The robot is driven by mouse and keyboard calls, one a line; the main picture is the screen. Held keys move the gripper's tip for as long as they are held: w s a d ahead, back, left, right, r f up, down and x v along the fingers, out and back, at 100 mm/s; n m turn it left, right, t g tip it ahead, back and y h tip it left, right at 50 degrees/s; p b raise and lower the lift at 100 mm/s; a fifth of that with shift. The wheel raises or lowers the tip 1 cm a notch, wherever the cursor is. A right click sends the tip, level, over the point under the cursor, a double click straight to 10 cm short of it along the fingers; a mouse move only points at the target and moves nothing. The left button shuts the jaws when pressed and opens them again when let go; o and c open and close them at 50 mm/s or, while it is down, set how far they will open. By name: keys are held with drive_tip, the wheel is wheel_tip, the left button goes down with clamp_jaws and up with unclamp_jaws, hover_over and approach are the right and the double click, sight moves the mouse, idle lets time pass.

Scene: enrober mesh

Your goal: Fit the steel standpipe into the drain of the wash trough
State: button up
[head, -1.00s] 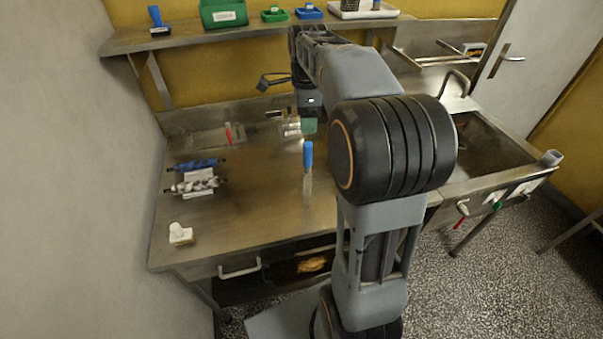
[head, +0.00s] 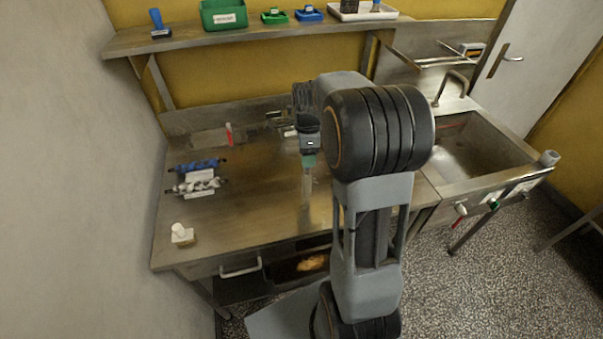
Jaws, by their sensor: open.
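My gripper (head: 308,158), with greenish fingertips, points down over the middle of the steel bench. Its jaws are open. Directly below it a narrow upright steel-coloured piece (head: 306,186) shows; its upper part is hidden by the gripper. This may be the standpipe, but I cannot be sure, and I cannot tell whether the fingers touch it. The wash trough (head: 496,182) is at the right, with a bent tap at its back. Its basin is partly visible past my arm; I cannot make out the drain.
On the steel bench (head: 240,215), blue and pale rollers (head: 200,165) rest on white holders at the left. A white block with a knob (head: 181,235) is near the front left. A red-marked item (head: 229,134) lies behind. A grey cup (head: 549,158) sits at the trough's right corner.

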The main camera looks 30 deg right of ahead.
drive_tip(key=shift+f, duration=0.2)
drive_tip(key=shift+c, duration=0.3)
clamp_jaws()
